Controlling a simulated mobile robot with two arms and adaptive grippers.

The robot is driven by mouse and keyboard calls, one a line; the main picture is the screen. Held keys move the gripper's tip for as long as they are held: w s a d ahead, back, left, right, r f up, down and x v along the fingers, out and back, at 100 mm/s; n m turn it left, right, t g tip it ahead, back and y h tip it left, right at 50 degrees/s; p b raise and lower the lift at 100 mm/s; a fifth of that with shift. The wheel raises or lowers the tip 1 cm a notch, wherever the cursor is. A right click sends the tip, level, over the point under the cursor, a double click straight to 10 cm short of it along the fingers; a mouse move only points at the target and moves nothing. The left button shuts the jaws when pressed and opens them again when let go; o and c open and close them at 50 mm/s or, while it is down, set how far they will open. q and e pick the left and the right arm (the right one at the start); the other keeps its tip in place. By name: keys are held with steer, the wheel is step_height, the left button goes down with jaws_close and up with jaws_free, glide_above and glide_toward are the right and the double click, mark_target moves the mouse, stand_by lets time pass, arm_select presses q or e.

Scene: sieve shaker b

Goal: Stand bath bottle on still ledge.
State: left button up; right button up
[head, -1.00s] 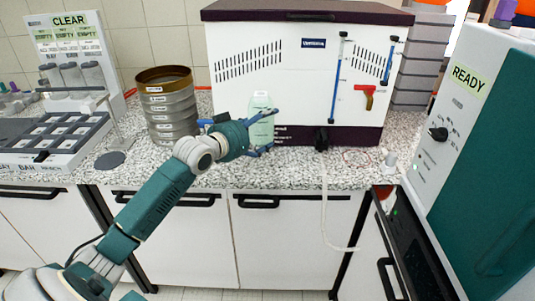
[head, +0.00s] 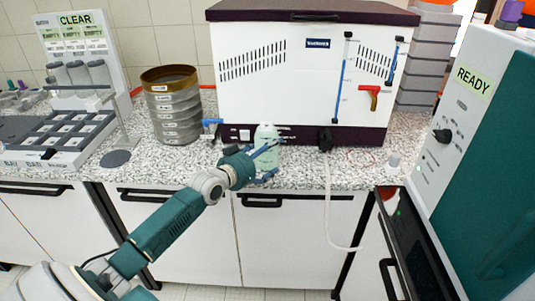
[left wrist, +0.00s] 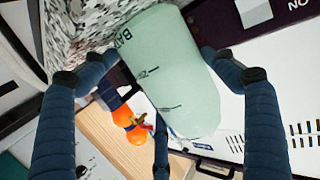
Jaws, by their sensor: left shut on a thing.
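The bath bottle (head: 267,138) is pale green and roughly upright in front of the left part of the white still (head: 290,65) with its dark purple base. My left gripper (head: 268,162) is shut on the bottle, its blue fingers around the lower part. In the left wrist view the bottle (left wrist: 172,72) fills the middle between the fingers, with part of its lettering showing. Whether its bottom touches the counter is hard to tell. A ledge on the still is not clearly distinguishable. My right gripper is not in view.
A blue tap (head: 211,122) sticks out left of the bottle. A sieve stack (head: 172,105) stands further left. A black fitting (head: 326,140) with a pale hose (head: 327,205) is to the right.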

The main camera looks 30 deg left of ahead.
arm_select(q)
steer(key=shift+f, duration=0.15)
steer(key=o, duration=1)
steer(key=shift+r, duration=0.3)
steer(key=shift+s+f, duration=0.1)
steer(key=shift+s, duration=0.25)
steer(key=s, duration=0.3)
steer(key=s+r, duration=0.1)
steer(key=s, duration=0.3)
steer(key=s+r, duration=0.1)
steer(key=s, duration=0.3)
steer(key=shift+a+r+b, duration=0.2)
steer(key=shift+a+b, duration=0.05)
steer(key=shift+b, duration=0.15)
